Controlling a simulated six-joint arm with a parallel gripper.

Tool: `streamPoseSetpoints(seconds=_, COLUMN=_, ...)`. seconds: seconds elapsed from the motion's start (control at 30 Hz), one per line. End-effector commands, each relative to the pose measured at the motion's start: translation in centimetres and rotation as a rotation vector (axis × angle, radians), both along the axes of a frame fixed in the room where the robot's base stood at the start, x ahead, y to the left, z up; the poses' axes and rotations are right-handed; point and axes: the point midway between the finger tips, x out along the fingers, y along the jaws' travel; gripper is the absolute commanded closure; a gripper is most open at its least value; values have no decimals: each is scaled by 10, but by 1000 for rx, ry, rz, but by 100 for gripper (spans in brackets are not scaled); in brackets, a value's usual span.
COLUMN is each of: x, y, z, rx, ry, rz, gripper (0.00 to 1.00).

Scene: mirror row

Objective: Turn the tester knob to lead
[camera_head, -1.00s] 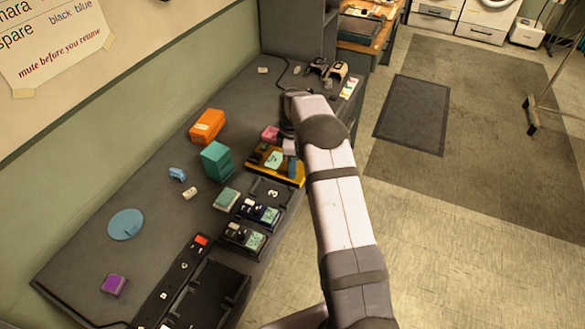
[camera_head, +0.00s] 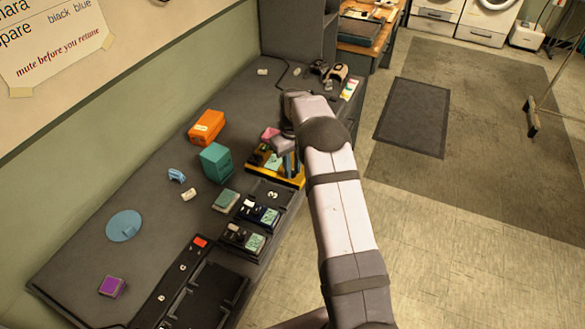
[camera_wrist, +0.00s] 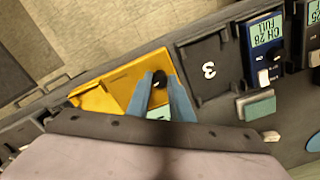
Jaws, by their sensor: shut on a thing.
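The yellow tester (camera_head: 289,182) lies near the table's front edge, partly hidden behind my arm and gripper in the head view. In the wrist view the tester (camera_wrist: 95,98) shows a black knob (camera_wrist: 159,78) and part of a pale green display (camera_wrist: 158,114). My gripper (camera_wrist: 160,82) has its two blue fingers shut on the knob, one on each side. The gripper also shows over the tester in the head view (camera_head: 291,172). The knob's marks and its pointer setting are too small or hidden to read.
A tray slot marked 3 (camera_wrist: 208,70) adjoins the tester, and dark blue packs (camera_head: 262,214) sit in the slots beyond. A teal box (camera_head: 215,162) and an orange box (camera_head: 206,127) stand behind.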

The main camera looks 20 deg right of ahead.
Motion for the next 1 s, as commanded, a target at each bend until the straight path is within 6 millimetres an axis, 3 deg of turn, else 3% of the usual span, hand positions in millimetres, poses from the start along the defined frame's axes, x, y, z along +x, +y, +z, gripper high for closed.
streamPoseSetpoints(seconds=0.33, x=1, y=0, z=1, rx=0, ry=-3, rz=-159, gripper=100)
streamPoseSetpoints(seconds=0.87, x=1, y=0, z=1, rx=0, ry=-4, rz=-188, gripper=100)
streamPoseSetpoints(seconds=0.9, x=1, y=0, z=1, rx=0, ry=-4, rz=-187, gripper=76)
streamPoseSetpoints(seconds=0.97, x=1, y=0, z=1, rx=0, ry=-4, rz=-187, gripper=62)
streamPoseSetpoints(seconds=1.0, x=1, y=0, z=1, rx=-1, ry=-3, rz=-187, gripper=62)
